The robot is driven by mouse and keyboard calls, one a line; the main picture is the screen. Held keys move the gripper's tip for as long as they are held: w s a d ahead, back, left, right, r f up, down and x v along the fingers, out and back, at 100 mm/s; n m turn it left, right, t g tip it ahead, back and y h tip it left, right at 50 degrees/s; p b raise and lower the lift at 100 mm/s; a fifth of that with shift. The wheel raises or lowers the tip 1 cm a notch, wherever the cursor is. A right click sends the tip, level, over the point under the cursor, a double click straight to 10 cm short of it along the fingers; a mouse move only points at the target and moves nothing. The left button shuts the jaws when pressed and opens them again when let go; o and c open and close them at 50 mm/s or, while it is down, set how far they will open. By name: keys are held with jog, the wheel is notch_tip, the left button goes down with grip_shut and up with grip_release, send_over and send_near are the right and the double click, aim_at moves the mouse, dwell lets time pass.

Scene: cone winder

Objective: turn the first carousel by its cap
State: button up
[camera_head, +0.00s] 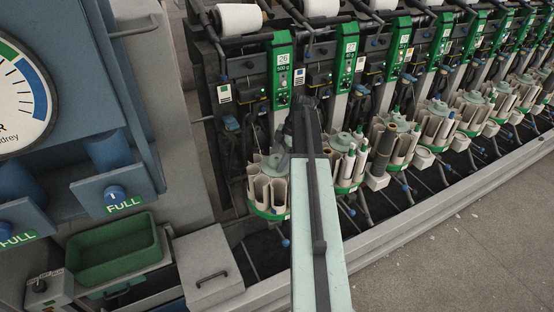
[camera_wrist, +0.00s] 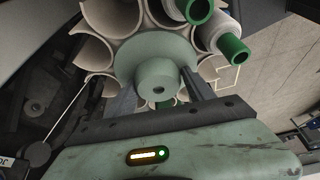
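The first carousel (camera_head: 262,190), a ring of cream cups on a green base, stands left of my arm, which hides its right part. My gripper (camera_wrist: 162,92) is open, with one dark finger on each side of the cap. A narrow gap seems to show beside the cap; contact cannot be made out. Two bobbins with green ends (camera_wrist: 232,50) sit in cups at the upper right. In the head view my gripper is mostly hidden by my arm.
A second carousel (camera_head: 347,160) with bobbins stands close on the right, and several more continue along the machine. Green winding-unit panels (camera_head: 281,75) rise behind. A green bin (camera_head: 113,250) and grey box (camera_head: 207,268) are at lower left. The floor at lower right is clear.

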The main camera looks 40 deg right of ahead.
jog(key=shift+o, duration=0.9)
jog(key=shift+a, duration=0.1)
jog(key=shift+w, duration=0.1)
jog(key=shift+r, duration=0.25)
jog(key=p+v, duration=0.6)
jog(key=v, duration=0.1)
jog(key=shift+p, duration=0.4)
jog(key=shift+r, duration=0.15)
